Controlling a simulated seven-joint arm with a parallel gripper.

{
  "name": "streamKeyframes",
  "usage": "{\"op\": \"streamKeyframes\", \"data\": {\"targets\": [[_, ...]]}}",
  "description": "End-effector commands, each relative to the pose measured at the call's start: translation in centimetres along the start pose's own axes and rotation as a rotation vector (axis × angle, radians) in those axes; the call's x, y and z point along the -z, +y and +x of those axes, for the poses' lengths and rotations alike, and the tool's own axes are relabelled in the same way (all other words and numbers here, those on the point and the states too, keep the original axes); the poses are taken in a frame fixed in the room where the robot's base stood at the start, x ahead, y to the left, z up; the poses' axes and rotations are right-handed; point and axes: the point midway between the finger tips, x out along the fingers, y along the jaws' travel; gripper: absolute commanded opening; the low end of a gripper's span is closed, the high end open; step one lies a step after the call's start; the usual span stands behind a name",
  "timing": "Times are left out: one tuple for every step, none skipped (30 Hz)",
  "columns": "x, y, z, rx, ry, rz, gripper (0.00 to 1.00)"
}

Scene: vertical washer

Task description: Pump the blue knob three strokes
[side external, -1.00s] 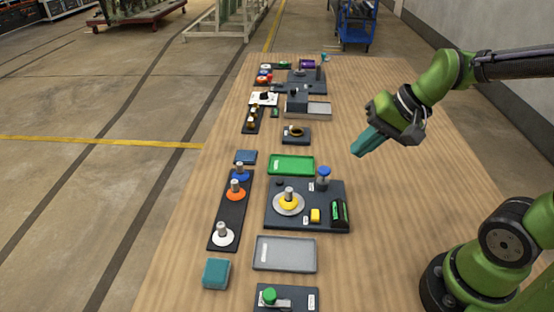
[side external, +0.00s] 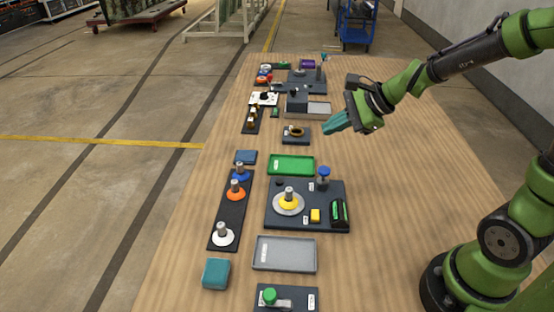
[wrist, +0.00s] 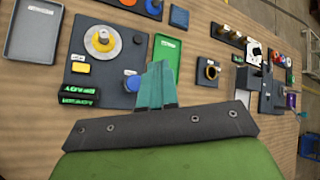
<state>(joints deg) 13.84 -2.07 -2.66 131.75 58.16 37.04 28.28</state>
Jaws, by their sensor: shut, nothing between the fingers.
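The blue knob (side external: 323,171) stands upright on a short post at the back right corner of a dark base plate (side external: 275,219). In the wrist view the blue knob (wrist: 132,83) shows just left of my fingers, partly hidden by them. My gripper (side external: 333,125) has teal fingers, shut and empty. In the side view it is in the air, above and a little right of the knob, apart from it. In the wrist view the closed fingers (wrist: 158,85) point away from me across the table.
A green tray (side external: 291,165) lies behind, a grey tray (side external: 285,254) in front. The table's right side is clear.

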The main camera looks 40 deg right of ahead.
Motion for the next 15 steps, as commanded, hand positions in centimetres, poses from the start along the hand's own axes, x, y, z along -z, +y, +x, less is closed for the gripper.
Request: {"op": "streamKeyframes", "data": {"targets": [[0.1,0.2,0.2,-0.002,0.000,0.002,0.00],[0.2,0.3,0.3,-0.003,0.000,0.002,0.00],[0.4,0.5,0.5,-0.004,0.000,0.002,0.00],[0.5,0.6,0.7,-0.004,0.000,0.003,0.00],[0.7,0.8,1.0,-0.005,0.000,0.003,0.00],[1.0,1.1,1.3,-0.005,0.002,0.003,0.00],[1.2,1.3,1.6,-0.005,0.003,0.003,0.00],[1.4,1.5,1.9,-0.006,0.001,0.003,0.00],[1.7,1.8,2.3,-0.007,0.001,0.005,0.00],[2.0,2.0,2.6,-0.006,0.002,0.005,0.00],[2.2,2.3,2.9,-0.006,0.003,0.005,0.00],[2.5,2.5,3.4,-0.006,0.002,0.005,0.00],[2.7,2.8,3.6,-0.006,0.001,0.005,0.00],[2.9,3.0,3.9,-0.006,0.002,0.005,0.00],[3.2,3.2,4.3,-0.005,0.003,0.004,0.00]]}}
